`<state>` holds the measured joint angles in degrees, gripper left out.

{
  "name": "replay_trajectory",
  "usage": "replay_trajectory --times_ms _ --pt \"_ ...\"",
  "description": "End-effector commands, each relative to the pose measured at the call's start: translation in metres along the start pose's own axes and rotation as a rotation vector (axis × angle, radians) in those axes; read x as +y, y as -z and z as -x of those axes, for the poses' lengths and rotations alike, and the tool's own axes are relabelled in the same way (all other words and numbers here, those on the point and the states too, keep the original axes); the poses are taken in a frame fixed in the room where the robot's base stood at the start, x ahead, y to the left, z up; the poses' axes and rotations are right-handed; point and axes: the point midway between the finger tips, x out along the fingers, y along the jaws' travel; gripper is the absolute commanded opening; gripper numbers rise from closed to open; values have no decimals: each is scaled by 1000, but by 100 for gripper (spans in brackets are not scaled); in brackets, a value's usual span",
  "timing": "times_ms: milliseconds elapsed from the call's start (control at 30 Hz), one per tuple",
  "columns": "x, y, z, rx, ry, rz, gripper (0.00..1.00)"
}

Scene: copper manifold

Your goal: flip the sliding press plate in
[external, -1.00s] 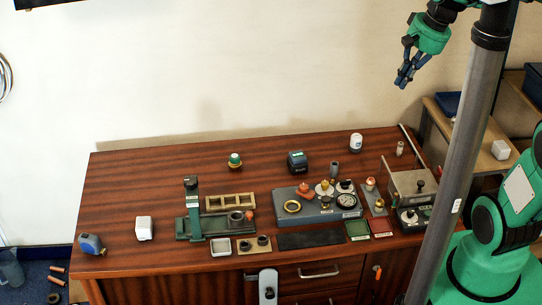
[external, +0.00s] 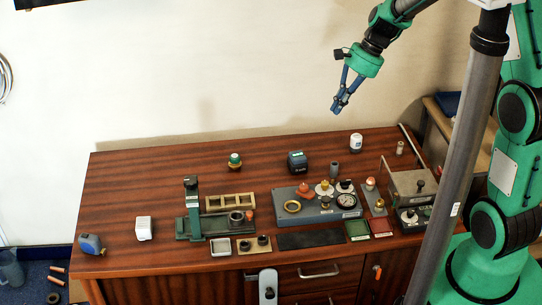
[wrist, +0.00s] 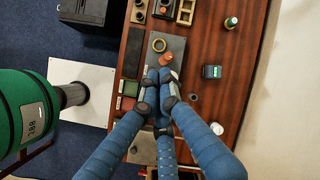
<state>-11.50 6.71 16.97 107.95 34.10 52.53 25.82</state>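The green press (external: 192,200) stands on the left half of the bench, with an upright post and a long low base. A grey ring-shaped part (external: 236,217) sits at the base's right end, beside a small orange-red piece (external: 250,215). I cannot clearly tell the sliding plate from the base at this size. My gripper (external: 338,107) is high above the bench's right half, well right of the press and touching nothing. In the wrist view its blue fingers (wrist: 158,74) come together at the tips, with nothing held. The press is not clearly visible in the wrist view.
A grey fixture block (external: 290,212) with a brass ring, knobs and a gauge lies right of the press. A wooden tray (external: 222,202) is behind the press base. A dark box (external: 297,160) and a green-capped jar (external: 235,160) stand farther back. The bench's left back is clear.

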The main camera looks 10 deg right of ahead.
Motion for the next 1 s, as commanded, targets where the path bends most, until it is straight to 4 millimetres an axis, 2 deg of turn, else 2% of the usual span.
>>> replay_trajectory --times_ms 33,500,800,1000 --pt "-4 4 -15 -18 -4 -21 0" --pt "-35 28 -135 -152 -22 -239 0" --pt "-43 38 -218 -227 -45 -383 0" --pt "-44 40 -263 -264 -60 -460 0"
